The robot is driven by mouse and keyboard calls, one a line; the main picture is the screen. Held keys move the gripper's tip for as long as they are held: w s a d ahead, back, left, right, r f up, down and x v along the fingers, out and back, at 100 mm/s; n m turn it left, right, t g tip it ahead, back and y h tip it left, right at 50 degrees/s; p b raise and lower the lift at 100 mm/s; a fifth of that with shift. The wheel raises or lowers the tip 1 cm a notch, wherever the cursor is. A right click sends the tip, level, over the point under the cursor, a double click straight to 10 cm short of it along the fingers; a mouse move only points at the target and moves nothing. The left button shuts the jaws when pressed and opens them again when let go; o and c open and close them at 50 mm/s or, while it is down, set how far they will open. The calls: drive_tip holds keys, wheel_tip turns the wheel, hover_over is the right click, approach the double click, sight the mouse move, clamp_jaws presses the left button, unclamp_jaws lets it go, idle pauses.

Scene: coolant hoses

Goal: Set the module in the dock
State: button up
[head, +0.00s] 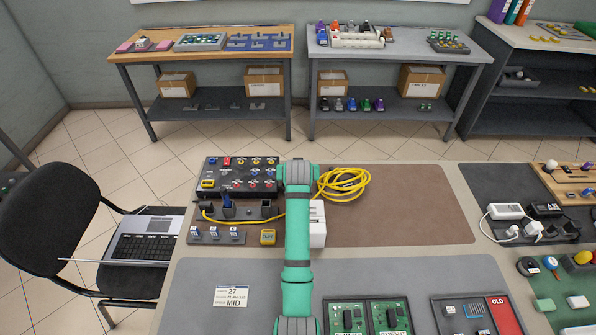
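My green arm reaches forward over the bench and covers its middle. A white block-like part (318,232) shows just right of the arm; it may be the body of my gripper, but I cannot be sure. The fingertips are hidden, so I cannot see whether they hold anything. A dark holder (262,212) with upright dark-blue parts (228,204) stands left of the arm; it may be the dock. A black panel (240,178) with rows of coloured fittings lies behind it. I cannot tell which piece is the module.
A yellow hose (345,184) lies coiled right of the arm, with a length running left past the holder. Green circuit boards (368,317) lie near the front. The brown mat (420,215) is clear at right.

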drive_tip(key=shift+f, duration=0.3)
drive_tip(key=shift+s+f, duration=0.1)
drive_tip(key=shift+f, duration=0.15)
drive_tip(key=o, duration=1.5)
drive_tip(key=shift+s+f, duration=0.15)
drive_tip(key=shift+f, duration=0.1)
drive_tip(key=shift+r, duration=0.25)
drive_tip(key=v, duration=1.2)
drive_tip(key=shift+a+r, duration=0.15)
drive_tip(key=shift+r, duration=0.45)
drive_tip(key=shift+d, duration=0.3)
